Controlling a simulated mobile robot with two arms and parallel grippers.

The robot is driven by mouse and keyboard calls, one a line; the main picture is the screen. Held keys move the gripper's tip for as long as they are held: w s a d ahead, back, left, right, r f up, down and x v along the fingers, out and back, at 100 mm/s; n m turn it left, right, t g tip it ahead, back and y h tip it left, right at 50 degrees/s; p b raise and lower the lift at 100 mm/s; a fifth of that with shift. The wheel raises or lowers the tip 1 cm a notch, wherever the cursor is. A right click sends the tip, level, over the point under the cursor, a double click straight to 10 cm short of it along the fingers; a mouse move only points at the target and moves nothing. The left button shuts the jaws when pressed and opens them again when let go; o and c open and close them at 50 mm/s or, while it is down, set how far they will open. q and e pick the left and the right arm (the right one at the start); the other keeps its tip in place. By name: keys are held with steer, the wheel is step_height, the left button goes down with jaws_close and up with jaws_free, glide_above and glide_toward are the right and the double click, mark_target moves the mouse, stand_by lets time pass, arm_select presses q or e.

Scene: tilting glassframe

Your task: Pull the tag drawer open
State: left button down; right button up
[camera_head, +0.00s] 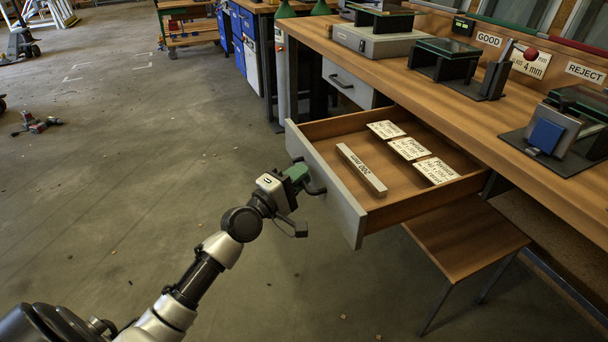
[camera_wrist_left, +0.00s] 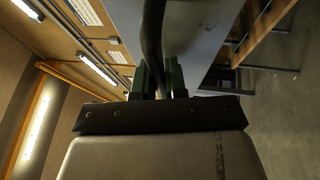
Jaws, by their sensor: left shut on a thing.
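The tag drawer (camera_head: 335,190) stands pulled out from under the wooden workbench, with a grey front and wooden sides. Inside lie several white printed tags (camera_head: 409,148) and a long pale bar (camera_head: 361,170) marked with print. My left gripper (camera_head: 306,181) is at the outer face of the drawer front, shut on the dark drawer handle (camera_head: 317,190). In the left wrist view the handle (camera_wrist_left: 153,45) runs between the two green fingers of my left gripper (camera_wrist_left: 158,80). The fingers hide part of the handle. My right gripper is in neither view.
A second, closed drawer (camera_head: 345,84) with a dark handle is farther along the bench. A wooden stool (camera_head: 466,236) stands below the open drawer.

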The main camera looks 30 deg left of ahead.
arm_select(q)
steer(key=c, duration=1.5)
jaws_free()
steer(key=shift+o, duration=0.2)
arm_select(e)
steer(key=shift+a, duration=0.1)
arm_select(q)
steer(key=shift+s, duration=0.1)
steer(key=b+v, duration=0.2)
steer(key=v, duration=0.8)
steer(key=shift+s+b, duration=0.3)
steer(key=shift+b, duration=0.1)
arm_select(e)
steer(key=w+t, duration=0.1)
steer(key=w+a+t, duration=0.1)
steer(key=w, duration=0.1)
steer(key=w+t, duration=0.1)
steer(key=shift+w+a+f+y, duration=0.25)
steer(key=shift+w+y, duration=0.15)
arm_select(q)
steer(key=shift+a, duration=0.15)
